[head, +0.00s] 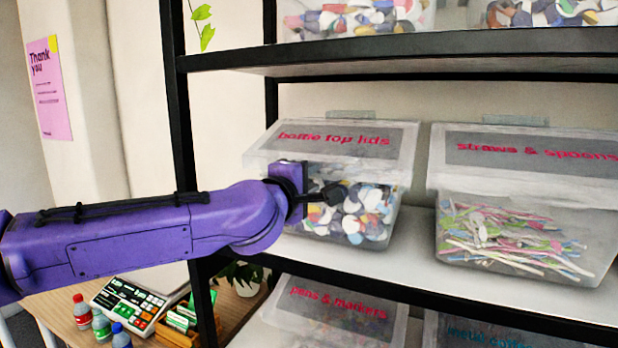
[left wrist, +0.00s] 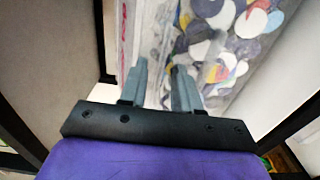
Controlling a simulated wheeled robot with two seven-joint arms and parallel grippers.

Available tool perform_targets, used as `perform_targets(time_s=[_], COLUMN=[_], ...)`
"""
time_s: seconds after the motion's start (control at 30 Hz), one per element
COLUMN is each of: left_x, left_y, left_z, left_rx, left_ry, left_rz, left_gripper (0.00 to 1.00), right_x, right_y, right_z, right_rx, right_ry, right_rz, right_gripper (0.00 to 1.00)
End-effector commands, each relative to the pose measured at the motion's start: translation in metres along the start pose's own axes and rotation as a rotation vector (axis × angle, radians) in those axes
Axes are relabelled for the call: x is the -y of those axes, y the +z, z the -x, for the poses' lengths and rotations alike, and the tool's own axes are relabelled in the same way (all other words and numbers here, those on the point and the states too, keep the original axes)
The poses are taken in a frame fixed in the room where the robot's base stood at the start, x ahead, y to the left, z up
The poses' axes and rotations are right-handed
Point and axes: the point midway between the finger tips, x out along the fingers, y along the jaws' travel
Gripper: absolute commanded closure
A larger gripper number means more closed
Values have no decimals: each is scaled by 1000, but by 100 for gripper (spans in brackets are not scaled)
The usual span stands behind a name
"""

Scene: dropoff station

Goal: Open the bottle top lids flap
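The bottle top lids bin (head: 385,215) is a clear box of mixed coloured lids on the middle shelf. Its translucent flap (head: 398,150), labelled in pink, slopes down over the upper front and appears closed. My left gripper (head: 338,192) is at the bin's front, just below the flap's lower edge. In the left wrist view my left gripper (left wrist: 160,66) has its two grey fingers apart with a narrow gap and nothing clearly between them. The bin's lids (left wrist: 235,50) show beyond the fingers. Whether a fingertip touches the flap cannot be told. My right gripper is out of view.
A straws and spoons bin (head: 510,240) stands to the right on the same shelf. A dark shelf board (head: 430,48) runs above, and a black upright post (head: 180,110) stands to the left, behind my arm. More bins (head: 335,310) sit below.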

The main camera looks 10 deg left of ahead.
Motion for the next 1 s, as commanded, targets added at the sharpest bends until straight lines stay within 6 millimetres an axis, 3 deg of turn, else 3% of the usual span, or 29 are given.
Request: perform_targets(time_s=[0.03,0.1,0.13,1.0], left_x=[0,0,0,0], left_y=[0,0,0,0], left_z=[0,0,0,0], left_rx=[0,0,0,0], left_ry=[0,0,0,-1], left_rz=[0,0,0,0], left_gripper=[75,97,100,100], right_x=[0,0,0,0], right_y=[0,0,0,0], right_z=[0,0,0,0], right_rx=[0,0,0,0], right_ry=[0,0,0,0], right_rz=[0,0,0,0], right_gripper=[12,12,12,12])
